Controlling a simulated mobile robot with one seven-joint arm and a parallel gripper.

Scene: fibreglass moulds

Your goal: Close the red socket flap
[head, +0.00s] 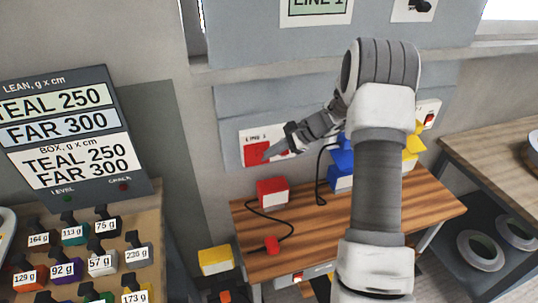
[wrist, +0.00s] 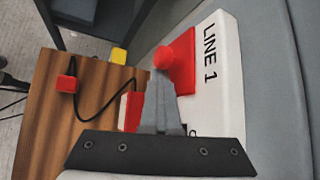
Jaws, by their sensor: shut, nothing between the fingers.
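The red socket flap (head: 256,153) is on a white "LINE 1" panel (head: 246,134) on the wall behind the bench. In the wrist view the flap (wrist: 184,66) has a round red knob (wrist: 163,57) and lies close to the panel face (wrist: 215,70). I cannot tell whether it is fully flush. My gripper (head: 268,155) is shut and empty, in front of the flap. In the wrist view its fingertips (wrist: 160,76) overlap the flap just below the knob; contact is unclear. The fingers hide part of the flap.
A red-and-white box (head: 271,191) on the wooden bench (head: 330,232) has a black cable near a red plug (head: 271,245). Blue blocks (head: 342,160) and yellow parts (head: 413,146) stand to the right, partly behind my arm. A weight rack and sign board stand left.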

